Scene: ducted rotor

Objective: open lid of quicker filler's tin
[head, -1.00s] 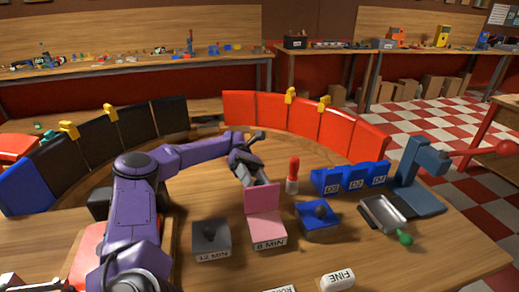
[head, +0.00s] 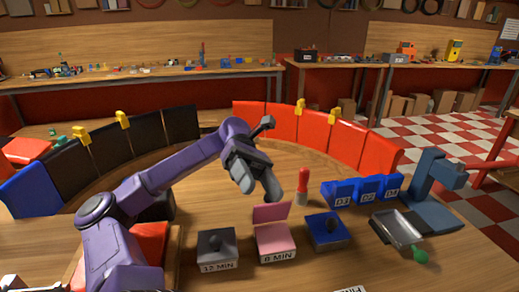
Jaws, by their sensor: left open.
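The pink tin (head: 276,244) stands on the table, with a label that seems to read 8 MIN. Its pink lid (head: 272,213) stands raised at the back edge of the tin. The dark grey tin (head: 217,250), labelled 12 MIN, is to its left with its knobbed lid shut. My left gripper (head: 272,193) is open and empty, above and behind the raised pink lid, apparently apart from it. The inside of the pink tin is hard to make out. My right gripper is not in view.
A blue knobbed box (head: 327,231) stands right of the pink tin. A red-capped stick (head: 302,186) stands behind it. Blue bins (head: 367,190), a metal tray (head: 398,228) and a blue press (head: 433,190) are at right. Red panels (head: 340,140) curve behind.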

